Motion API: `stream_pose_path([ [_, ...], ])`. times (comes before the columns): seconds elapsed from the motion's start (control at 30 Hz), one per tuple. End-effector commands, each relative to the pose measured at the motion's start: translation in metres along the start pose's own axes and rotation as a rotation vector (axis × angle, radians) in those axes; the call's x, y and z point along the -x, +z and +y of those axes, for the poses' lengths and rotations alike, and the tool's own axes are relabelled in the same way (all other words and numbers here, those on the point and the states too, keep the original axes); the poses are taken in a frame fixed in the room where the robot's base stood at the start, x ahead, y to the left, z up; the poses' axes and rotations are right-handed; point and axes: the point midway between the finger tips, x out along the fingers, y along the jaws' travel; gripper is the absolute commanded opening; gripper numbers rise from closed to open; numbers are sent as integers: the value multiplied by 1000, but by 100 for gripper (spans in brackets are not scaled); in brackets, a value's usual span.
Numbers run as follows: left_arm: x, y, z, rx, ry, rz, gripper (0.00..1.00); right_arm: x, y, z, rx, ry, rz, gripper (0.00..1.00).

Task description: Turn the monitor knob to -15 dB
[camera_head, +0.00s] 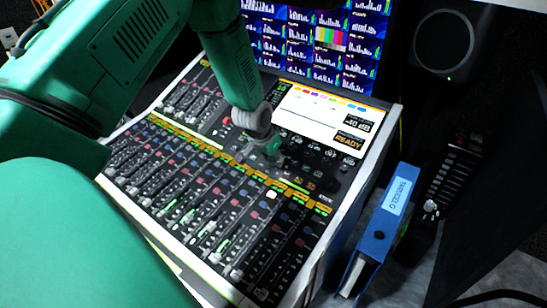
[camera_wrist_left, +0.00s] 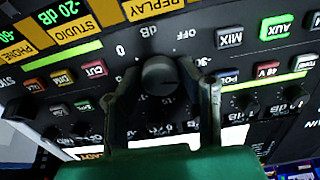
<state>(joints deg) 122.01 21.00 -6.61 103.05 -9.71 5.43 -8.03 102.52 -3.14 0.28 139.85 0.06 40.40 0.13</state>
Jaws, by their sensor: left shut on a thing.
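The monitor knob (camera_wrist_left: 160,72) is a dark round knob on the mixing console's panel. In the left wrist view its scale shows 0 at the left, OFF above and 30 at the right, with other marks below it partly hidden. My left gripper (camera_wrist_left: 163,90) has one finger on each side of the knob and is shut on it. In the head view this gripper (camera_head: 266,150) reaches down to the console and hides the knob. The console's readout (camera_head: 359,122) shows about -40 dB, with READY in orange below. The knob's pointer is hard to make out. My right gripper is not in view.
The console (camera_head: 210,215) has rows of faders and lit buttons. A blue binder (camera_head: 384,230) stands right of the console. Screens (camera_head: 310,45) and a speaker (camera_head: 442,45) are behind.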

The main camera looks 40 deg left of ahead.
Motion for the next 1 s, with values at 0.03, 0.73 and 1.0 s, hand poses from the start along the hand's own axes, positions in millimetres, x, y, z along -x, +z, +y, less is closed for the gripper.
stream_pose_path([
  [0.03,1,0,0,-39,0,0,2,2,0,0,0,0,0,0],
  [0.73,1,-1,-2,-702,-3,0,2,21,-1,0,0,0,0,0],
  [1.0,1,-1,-2,-956,-4,-1,2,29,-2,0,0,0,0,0],
])
